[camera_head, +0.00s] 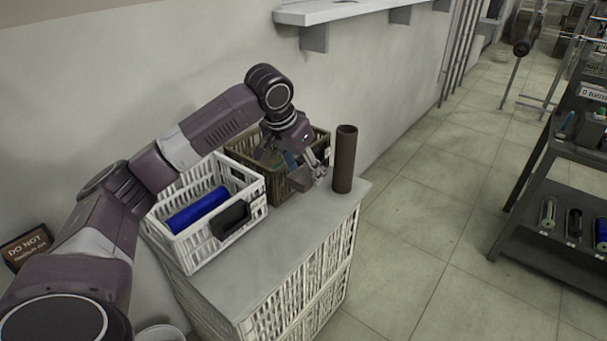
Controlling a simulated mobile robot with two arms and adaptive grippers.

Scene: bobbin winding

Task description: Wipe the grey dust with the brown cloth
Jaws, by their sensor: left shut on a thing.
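My left gripper (319,171) reaches over the far end of the grey top, pointing down. It is shut on a small grey-brown piece (300,179), seemingly the brown cloth, which is small and partly hidden by the fingers. I cannot make out the grey dust; the bare top (270,262) looks plain grey. My right gripper is not in view.
A brown tube (345,160) stands upright just right of my left gripper. A white crate (187,247) with a blue roll (197,210) and a brown crate (240,147) stand on the top. A dark shelf rack (520,247) stands at right, across open floor.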

